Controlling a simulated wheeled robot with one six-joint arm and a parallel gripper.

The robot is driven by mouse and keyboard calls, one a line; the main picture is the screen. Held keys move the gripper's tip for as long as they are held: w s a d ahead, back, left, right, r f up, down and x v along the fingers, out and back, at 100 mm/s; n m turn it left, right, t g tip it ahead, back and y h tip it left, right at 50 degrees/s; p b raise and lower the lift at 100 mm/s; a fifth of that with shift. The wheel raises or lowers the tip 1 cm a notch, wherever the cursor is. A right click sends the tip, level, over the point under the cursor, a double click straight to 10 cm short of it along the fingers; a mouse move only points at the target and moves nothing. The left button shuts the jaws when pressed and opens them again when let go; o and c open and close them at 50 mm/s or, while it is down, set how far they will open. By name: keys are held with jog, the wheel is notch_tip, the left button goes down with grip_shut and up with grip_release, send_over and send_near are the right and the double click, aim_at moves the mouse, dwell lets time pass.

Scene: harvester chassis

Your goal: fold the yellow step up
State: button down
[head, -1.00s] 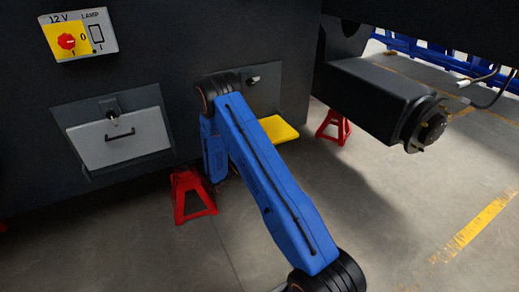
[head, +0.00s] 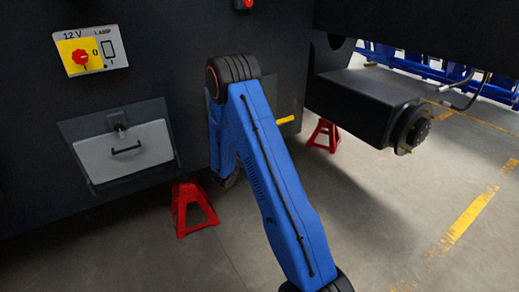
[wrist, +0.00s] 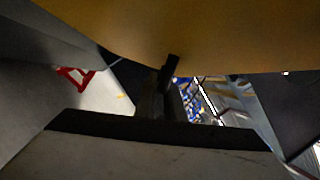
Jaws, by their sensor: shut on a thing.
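The yellow step (head: 285,120) shows in the head view as a thin yellow sliver just right of my blue arm, low on the dark chassis side. The arm hides the rest of it. In the wrist view the step (wrist: 190,30) is a broad, shaded yellow-brown surface across the top. My gripper (wrist: 168,70) shows there as dark finger parts meeting the step's lower edge, shut on it. The exact grip on the edge is hard to see. In the head view my gripper is hidden behind the arm.
A red stand (head: 192,208) is on the floor left of my arm, and another (head: 323,136) is right of the step. A dark axle beam (head: 370,108) juts out at right. A grey handled panel (head: 125,150) and a lamp switch (head: 82,57) are at left. Floor at right is clear.

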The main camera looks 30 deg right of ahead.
jog(key=w+r+n+y, duration=0.1)
jog(key=w+r+n, duration=0.1)
jog(key=w+r+n+y, duration=0.1)
jog(key=w+r+n, duration=0.1)
jog(key=r+n, duration=0.1)
jog(key=w+r+n+y, duration=0.1)
jog(key=w+r+n, duration=0.1)
jog(key=r+n, duration=0.1)
jog(key=shift+w+t, duration=0.3)
jog(key=shift+w+d+r+n+y, duration=0.1)
jog(key=shift+w+r+n+y, duration=0.25)
jog(key=shift+w+n, duration=0.35)
jog(key=shift+w+r, duration=0.3)
jog(key=shift+w, duration=0.45)
jog(key=c, duration=1.8)
grip_release()
jog(key=shift+c, duration=0.2)
jog(key=v, duration=1.7)
jog(key=shift+w+a+f, duration=0.1)
jog(key=shift+a+f, duration=0.05)
jog(key=shift+a, duration=0.1)
